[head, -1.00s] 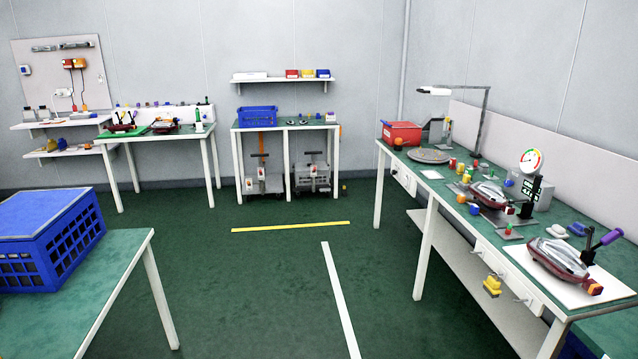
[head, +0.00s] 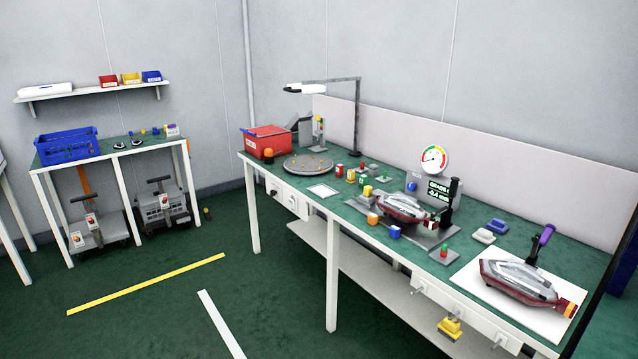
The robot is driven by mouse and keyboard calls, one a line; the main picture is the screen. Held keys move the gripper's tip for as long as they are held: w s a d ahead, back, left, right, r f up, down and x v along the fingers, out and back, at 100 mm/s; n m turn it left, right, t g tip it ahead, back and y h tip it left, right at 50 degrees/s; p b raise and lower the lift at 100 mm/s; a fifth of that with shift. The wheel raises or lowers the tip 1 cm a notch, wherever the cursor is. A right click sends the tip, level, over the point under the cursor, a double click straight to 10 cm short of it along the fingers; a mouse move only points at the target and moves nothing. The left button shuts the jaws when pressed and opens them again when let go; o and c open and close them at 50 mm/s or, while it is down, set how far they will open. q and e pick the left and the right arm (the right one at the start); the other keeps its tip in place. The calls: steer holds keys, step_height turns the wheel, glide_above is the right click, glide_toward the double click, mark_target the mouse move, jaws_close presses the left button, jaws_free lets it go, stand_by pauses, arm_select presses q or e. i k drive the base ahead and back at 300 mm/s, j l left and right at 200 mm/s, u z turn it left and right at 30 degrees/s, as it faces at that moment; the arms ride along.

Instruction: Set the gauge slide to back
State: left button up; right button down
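The gauge station stands on the long green bench at the right. It has a round dial (head: 434,159) with a coloured scale and a grey box with a lit display (head: 437,188). A dark upright post (head: 450,202) stands beside it. A red and clear tail lamp (head: 404,208) lies on a grey plate in front of the dial. I cannot make out the gauge slide or its position at this distance. Neither of my grippers is in view.
A second tail lamp (head: 518,281) lies on a white board (head: 482,266) at the near right. A red bin (head: 266,140) and round tray (head: 308,165) stand at the bench's far end. The green floor (head: 240,265) left of the bench is clear.

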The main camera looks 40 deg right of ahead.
mark_target(368, 197)
steer(key=i+z, duration=0.15)
steer(key=i, duration=0.4)
steer(key=i+j+z, duration=0.2)
steer(key=i, duration=0.35)
steer(key=i+j+z, duration=0.15)
steer(key=i, duration=0.4)
